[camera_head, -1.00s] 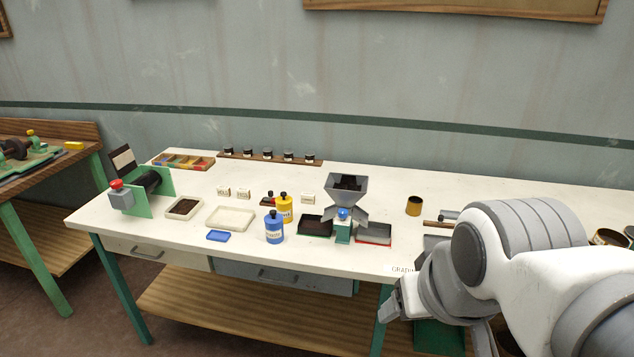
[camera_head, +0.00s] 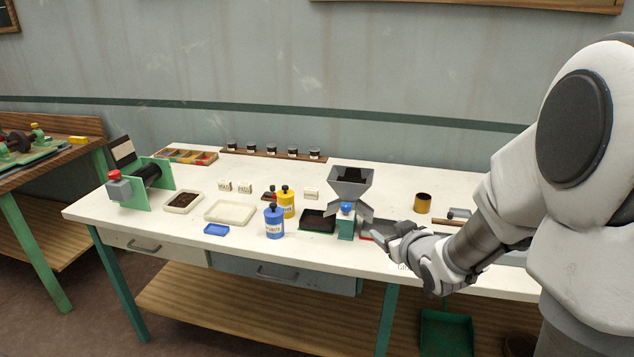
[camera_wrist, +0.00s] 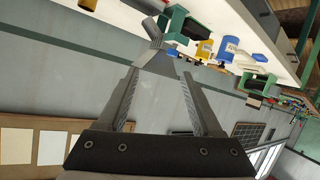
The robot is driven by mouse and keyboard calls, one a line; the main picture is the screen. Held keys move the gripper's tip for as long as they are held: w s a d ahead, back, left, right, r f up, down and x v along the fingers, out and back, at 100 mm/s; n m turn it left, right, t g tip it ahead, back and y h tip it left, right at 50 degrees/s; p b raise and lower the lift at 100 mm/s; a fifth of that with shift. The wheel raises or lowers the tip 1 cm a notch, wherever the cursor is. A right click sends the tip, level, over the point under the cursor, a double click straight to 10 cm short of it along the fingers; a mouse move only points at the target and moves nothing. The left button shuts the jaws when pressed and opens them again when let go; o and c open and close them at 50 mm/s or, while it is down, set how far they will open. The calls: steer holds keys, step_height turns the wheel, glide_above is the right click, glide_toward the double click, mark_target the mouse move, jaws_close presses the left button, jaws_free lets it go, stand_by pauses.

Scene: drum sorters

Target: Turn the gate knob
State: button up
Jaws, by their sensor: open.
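The blue gate knob (camera_head: 347,207) sits on the front of a small green stand (camera_head: 344,229) under the grey hopper (camera_head: 350,184), which holds dark material. My gripper (camera_head: 384,232) is just right of and in front of the stand, over the table's front part, apart from the knob. It partly hides the red-edged tray (camera_head: 366,238). In the wrist view my gripper's two fingers (camera_wrist: 160,78) stand apart with nothing between them. The hopper (camera_wrist: 157,57) shows beyond the fingertips, with the picture turned over.
A blue bottle (camera_head: 274,222) and a yellow bottle (camera_head: 287,203) stand left of the hopper. A dark tray (camera_head: 318,221) lies between. A brown cup (camera_head: 422,203) stands to the right. A green-framed drum (camera_head: 150,178) is at the table's left end.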

step_height(320, 180, down, 6)
steer(key=w+t+y+b, duration=0.2)
steer(key=t+y, duration=0.2)
glide_toward(348, 210)
steer(key=x, duration=0.9)
steer(key=shift+d, duration=0.1)
jaws_close()
